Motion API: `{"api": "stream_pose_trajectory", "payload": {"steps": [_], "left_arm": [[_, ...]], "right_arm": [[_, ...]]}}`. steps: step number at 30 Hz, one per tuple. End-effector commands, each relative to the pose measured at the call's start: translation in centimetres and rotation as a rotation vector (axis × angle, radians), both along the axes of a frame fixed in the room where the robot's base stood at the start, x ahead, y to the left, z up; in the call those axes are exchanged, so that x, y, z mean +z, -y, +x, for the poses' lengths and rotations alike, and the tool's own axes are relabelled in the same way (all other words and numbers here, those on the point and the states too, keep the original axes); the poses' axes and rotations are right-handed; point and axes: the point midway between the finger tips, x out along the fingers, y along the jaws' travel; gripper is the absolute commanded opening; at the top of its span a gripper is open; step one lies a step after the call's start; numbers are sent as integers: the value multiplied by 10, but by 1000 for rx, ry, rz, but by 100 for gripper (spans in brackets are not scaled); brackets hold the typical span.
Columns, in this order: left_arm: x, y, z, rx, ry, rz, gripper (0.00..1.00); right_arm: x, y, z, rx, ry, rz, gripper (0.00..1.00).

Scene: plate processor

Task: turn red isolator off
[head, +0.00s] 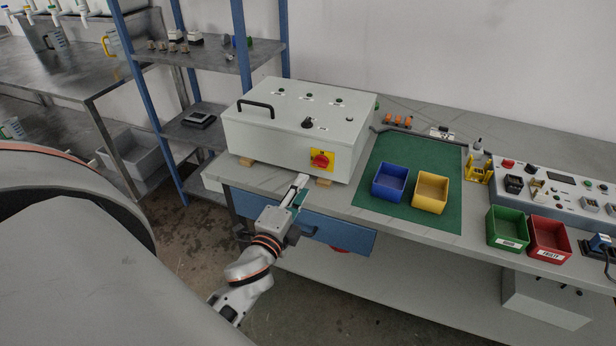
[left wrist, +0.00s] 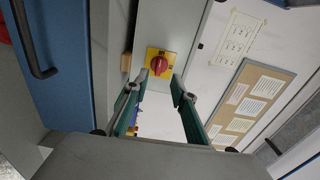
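The red isolator (head: 321,160) is a red rotary knob on a yellow square plate, on the front face of a light grey control box (head: 290,110). My left gripper (head: 299,189) is in front of the box, below and a little left of the isolator, apart from it. In the left wrist view the isolator (left wrist: 159,64) shows ahead, just beyond and between the two fingertips of my left gripper (left wrist: 168,88). The fingers are spread with nothing between them. My right gripper is in neither view.
The box stands on wooden blocks on a grey workbench (head: 436,237). A blue drawer (head: 340,234) is under the bench edge near my left arm. A green mat (head: 437,155) with a blue bin (head: 389,182) and yellow bin (head: 430,192) lies right of the box.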

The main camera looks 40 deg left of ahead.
Motion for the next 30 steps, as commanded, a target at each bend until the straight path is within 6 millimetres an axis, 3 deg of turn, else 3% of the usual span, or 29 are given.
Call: {"api": "stream_pose_trajectory", "payload": {"steps": [3,9,26,30], "left_arm": [[-1,4,-18,2,-2,-2,26],[0,7,-32,1,0,-1,26],[0,8,-34,1,0,0,26],[-13,16,-35,-19,-14,-74,26]], "right_arm": [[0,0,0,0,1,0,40],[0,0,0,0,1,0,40],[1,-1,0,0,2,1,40],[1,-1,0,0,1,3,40]]}}
